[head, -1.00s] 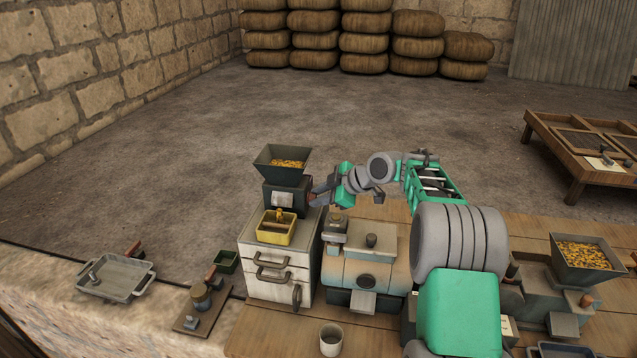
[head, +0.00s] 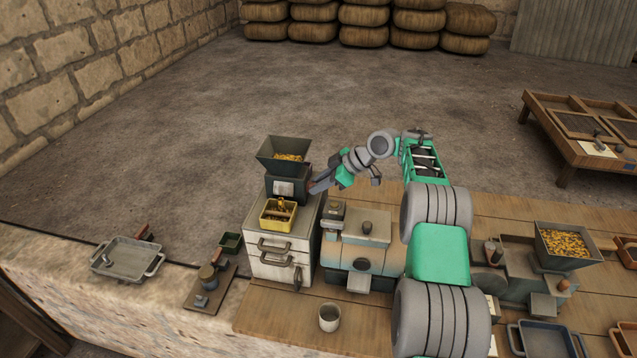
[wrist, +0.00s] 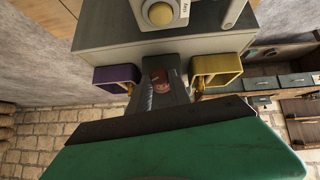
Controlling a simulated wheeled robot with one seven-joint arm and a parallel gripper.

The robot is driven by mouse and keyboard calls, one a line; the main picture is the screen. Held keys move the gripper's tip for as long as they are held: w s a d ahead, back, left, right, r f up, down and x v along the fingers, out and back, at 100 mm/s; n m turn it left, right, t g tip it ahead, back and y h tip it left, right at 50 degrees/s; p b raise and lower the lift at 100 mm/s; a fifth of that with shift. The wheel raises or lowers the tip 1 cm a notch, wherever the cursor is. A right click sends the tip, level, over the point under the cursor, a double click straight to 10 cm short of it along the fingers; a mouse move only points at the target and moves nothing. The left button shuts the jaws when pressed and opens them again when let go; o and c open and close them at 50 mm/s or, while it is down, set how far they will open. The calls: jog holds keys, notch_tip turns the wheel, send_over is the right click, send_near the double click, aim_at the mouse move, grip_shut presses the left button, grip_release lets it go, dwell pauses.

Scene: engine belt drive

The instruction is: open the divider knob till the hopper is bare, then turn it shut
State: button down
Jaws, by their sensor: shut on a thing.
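The divider's dark hopper (head: 285,150) stands on the white drawer cabinet and holds a small patch of golden grain (head: 290,157) low inside. Below it is the dark divider body (head: 292,187) with a pale label. A yellow tray (head: 266,221) with some grain in it sits in front. My gripper (head: 316,187) reaches the divider's right side. In the wrist view, my gripper (wrist: 164,88) is shut on the reddish divider knob (wrist: 160,76), mostly hidden between the fingers. A purple tray (wrist: 117,76) and the yellow tray (wrist: 217,66) flank it, with grain-coloured streaks at both.
A second grain-filled hopper (head: 564,242) stands on the right of the bench. A grey machine (head: 362,243), a cup (head: 329,318) and a metal tray (head: 126,257) are nearby. Sacks (head: 366,37) stand at the back beyond open floor.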

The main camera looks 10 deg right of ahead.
jog(key=c, duration=1.2)
grip_release()
jog(key=v, duration=0.7)
jog(key=shift+s+d+r+b, duration=0.2)
jog(key=shift+r+b, duration=0.1)
jog(key=shift+b, duration=0.05)
